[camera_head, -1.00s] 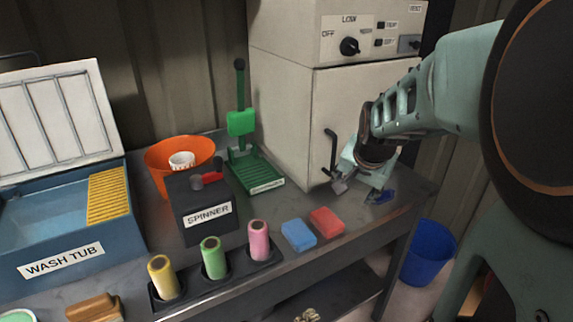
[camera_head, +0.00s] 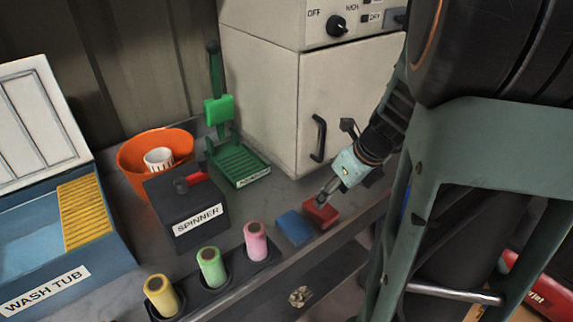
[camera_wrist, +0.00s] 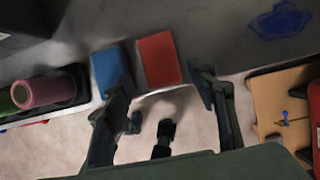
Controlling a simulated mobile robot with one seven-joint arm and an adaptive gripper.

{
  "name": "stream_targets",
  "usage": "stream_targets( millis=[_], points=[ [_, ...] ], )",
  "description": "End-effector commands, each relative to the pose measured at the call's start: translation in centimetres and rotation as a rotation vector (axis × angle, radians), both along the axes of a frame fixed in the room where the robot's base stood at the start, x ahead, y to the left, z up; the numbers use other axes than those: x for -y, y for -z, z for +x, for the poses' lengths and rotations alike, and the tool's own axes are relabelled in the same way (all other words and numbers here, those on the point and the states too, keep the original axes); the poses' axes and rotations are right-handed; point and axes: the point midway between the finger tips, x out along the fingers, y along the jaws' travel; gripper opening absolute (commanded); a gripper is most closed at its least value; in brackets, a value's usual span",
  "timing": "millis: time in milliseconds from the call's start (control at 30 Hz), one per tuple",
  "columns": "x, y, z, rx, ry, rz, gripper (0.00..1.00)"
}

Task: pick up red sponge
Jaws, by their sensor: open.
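The red sponge (camera_head: 323,214) lies flat on the dark bench near its front edge, just right of the blue sponge (camera_head: 294,228). My gripper (camera_head: 324,199) points down at the red sponge in the head view and partly covers it. In the wrist view the red sponge (camera_wrist: 160,58) shows ahead of my gripper (camera_wrist: 163,80), between the lines of its two spread fingers. The blue sponge (camera_wrist: 108,70) is close by the left finger there. The jaws are open with nothing held. Whether a fingertip touches the red sponge cannot be told.
A rack of coloured rolls (camera_head: 212,285) stands left of the sponges. Behind are the spinner box (camera_head: 195,225), a green press (camera_head: 240,165), an orange bowl (camera_head: 125,160) and a white cabinet (camera_head: 270,100) with a handle. A blue flat shape (camera_wrist: 280,20) lies on the bench.

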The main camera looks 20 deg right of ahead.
Motion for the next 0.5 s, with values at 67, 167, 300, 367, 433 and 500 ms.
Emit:
stream_targets(
  millis=[67, 167, 300, 367, 433, 500],
  points=[
    [-0.2, 1.6, 0.4, -0.004, -0.002, 0.001, 0.52],
    [-0.4, 2.5, 0.9, -0.001, -0.002, 0.0, 0.52],
    [-0.5, 3.3, 1.2, 0.0, -0.004, -0.002, 0.52],
    [-0.6, 4.0, 1.4, -0.001, -0.004, -0.002, 0.52],
    [-0.8, 5.2, 1.7, -0.003, -0.004, -0.002, 0.52],
    [-0.9, 6.2, 2.0, -0.003, -0.003, -0.001, 0.52]
  ],
)
